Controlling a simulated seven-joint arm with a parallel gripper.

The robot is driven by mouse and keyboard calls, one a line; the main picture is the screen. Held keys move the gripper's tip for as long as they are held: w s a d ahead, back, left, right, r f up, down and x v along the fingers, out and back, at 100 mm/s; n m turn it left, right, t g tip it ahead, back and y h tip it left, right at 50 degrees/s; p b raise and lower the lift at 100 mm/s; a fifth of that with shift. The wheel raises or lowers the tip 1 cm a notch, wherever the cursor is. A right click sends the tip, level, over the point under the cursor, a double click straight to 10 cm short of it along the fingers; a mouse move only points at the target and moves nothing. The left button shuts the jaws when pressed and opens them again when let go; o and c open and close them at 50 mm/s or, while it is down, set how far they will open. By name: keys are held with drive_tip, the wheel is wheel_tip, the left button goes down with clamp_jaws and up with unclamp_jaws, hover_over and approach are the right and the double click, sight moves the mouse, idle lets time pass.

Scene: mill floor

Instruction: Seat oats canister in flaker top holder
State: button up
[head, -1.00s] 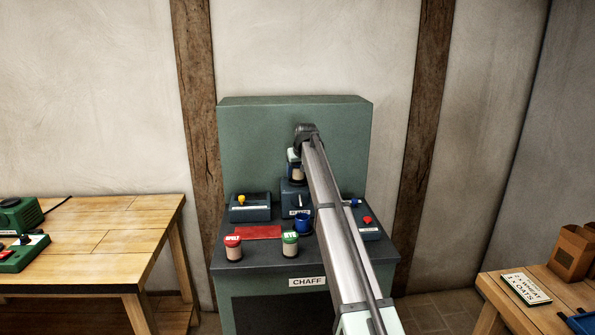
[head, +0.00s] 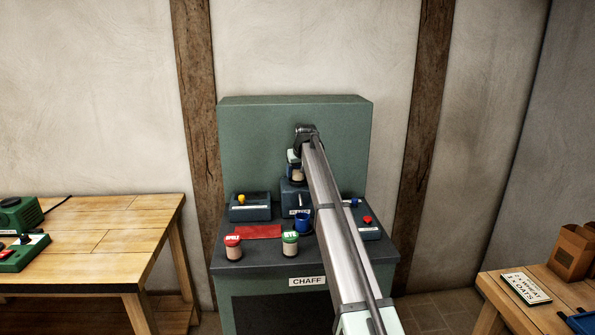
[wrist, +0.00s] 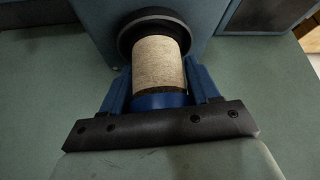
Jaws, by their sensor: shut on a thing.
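The oats canister (head: 297,175), with beige contents, is upright at the flaker (head: 294,198), a blue-grey block in front of the green panel. In the wrist view the canister (wrist: 159,64) shows its pale side and a blue end near my palm. My gripper (wrist: 161,82) is shut on it, one blue finger on each side. The canister's far end meets a dark round holder ring (wrist: 153,18) on the flaker. I cannot tell how deep it sits. In the head view my gripper (head: 295,164) is small and partly hidden by my arm.
On the chaff bench (head: 270,268) stand a red-lidded canister (head: 233,251), a green-lidded canister (head: 290,246) and a blue cup (head: 303,223). A red mat (head: 258,232) lies behind. Control boxes stand left (head: 250,212) and right (head: 369,232). Wooden tables flank the bench.

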drive_tip(key=shift+f, duration=0.15)
drive_tip(key=o, duration=0.9)
drive_tip(key=shift+v, duration=5.5)
drive_tip(key=shift+a, duration=0.1)
